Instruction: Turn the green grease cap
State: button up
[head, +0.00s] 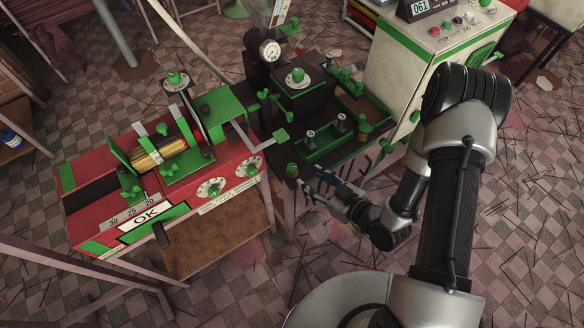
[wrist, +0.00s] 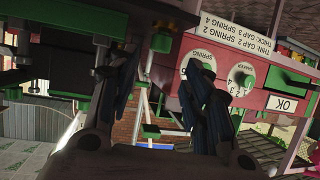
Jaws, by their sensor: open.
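A small green cap (head: 292,170), which looks like the grease cap, stands at the near left corner of the dark machine table (head: 310,160). No contact shows in the head view. In the wrist view, which is upside down, a green knob (wrist: 160,42) that appears to be the same cap shows between the tips of my open gripper (wrist: 160,60). Whether the fingers flank it or are short of it, I cannot tell. Several other green knobs look similar.
The red machine (head: 90,205) with dials and an OK plate stands left of the table. Green handles and a tray (head: 330,140) crowd the table behind the cap. A cream control cabinet (head: 400,65) stands at the back right. The tiled floor at right has scattered sticks.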

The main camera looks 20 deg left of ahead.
aim_at(294, 168)
jog(key=b+x, duration=0.2)
jog(key=x, duration=0.8)
jog(key=shift+a+f, duration=0.1)
jog(key=shift+a, duration=0.05)
grip_shut()
